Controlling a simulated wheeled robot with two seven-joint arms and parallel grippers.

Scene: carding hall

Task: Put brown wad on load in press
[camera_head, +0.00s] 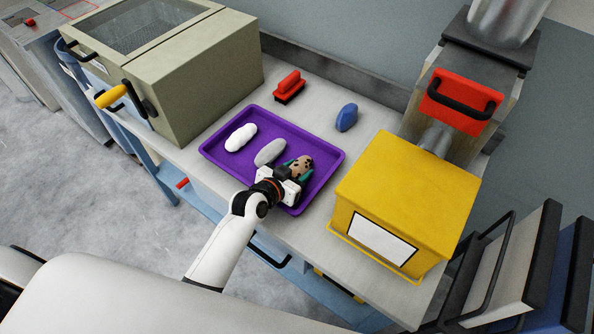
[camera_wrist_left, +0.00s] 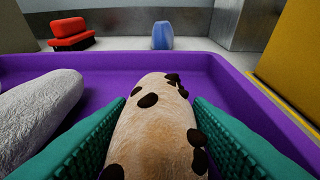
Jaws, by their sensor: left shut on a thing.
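The brown wad (camera_head: 303,164) is tan with dark brown spots. It is over the right part of the purple tray (camera_head: 322,148), and I cannot tell if it touches the tray floor. My left gripper (camera_head: 296,170) is shut on it, with green ribbed pads on both sides. In the left wrist view the wad (camera_wrist_left: 152,125) fills the space between the pads. A grey wad (camera_head: 269,152) and a white wad (camera_head: 240,137) lie left of it in the tray. No load in a press is clearly visible. My right gripper is not in view.
A beige windowed machine (camera_head: 200,85) with a yellow-gripped handle stands left on the bench. A yellow box (camera_head: 405,195) stands right, before a machine with a red handled panel (camera_head: 460,100). A red brush-like block (camera_head: 289,86) and a blue lump (camera_head: 346,117) lie behind the tray.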

